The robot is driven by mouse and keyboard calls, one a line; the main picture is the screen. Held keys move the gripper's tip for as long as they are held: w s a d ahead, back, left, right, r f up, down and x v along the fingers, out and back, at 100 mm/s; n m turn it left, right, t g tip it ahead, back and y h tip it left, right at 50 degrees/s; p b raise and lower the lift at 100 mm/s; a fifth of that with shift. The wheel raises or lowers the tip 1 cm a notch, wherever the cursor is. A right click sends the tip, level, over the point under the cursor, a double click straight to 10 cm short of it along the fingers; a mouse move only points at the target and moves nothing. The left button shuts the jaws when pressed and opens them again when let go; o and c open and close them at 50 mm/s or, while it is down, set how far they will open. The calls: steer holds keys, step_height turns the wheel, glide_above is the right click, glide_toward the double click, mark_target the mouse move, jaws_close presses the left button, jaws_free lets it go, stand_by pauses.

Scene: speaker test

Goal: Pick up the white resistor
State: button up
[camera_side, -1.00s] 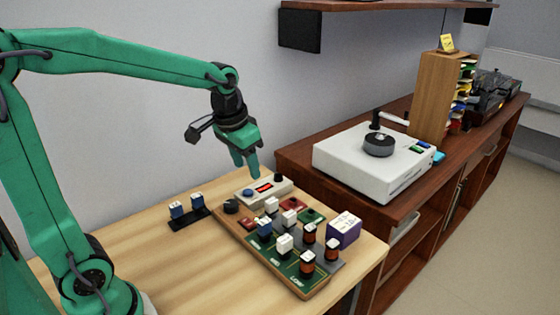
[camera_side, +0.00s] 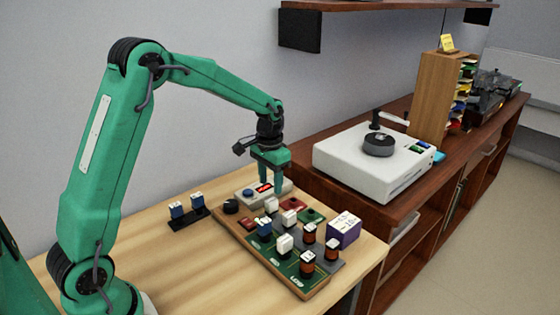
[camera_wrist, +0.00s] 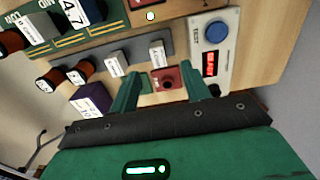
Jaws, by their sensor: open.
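Two small white blocks that look like resistors stand upright on a grey strip on the board. One white block (camera_side: 271,205) is nearer the meter, and the other white block (camera_side: 289,217) is beside it. They show in the wrist view as a block (camera_wrist: 157,54) and a block (camera_wrist: 116,63). A larger white block (camera_side: 284,244) stands on the green panel. I cannot tell which one the task means. My gripper (camera_side: 277,188) is open and empty above the board's far end. In the wrist view my gripper (camera_wrist: 164,86) has its fingers either side of a red module (camera_wrist: 168,79).
Copper-coloured coils (camera_side: 309,233), a blue capacitor (camera_side: 264,226) and a purple box (camera_side: 343,229) crowd the board area. A meter (camera_side: 247,189) with a red display is at the far end. A black rack (camera_side: 188,220) holds two blue capacitors. The wooden table (camera_side: 180,262) is clear at left.

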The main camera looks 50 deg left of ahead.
mark_target(271, 200)
steer(key=shift+f, duration=0.1)
steer(key=shift+d+f, duration=0.15)
steer(key=shift+f, duration=3.65)
steer(key=shift+c, duration=0.5)
steer(key=c, duration=0.9)
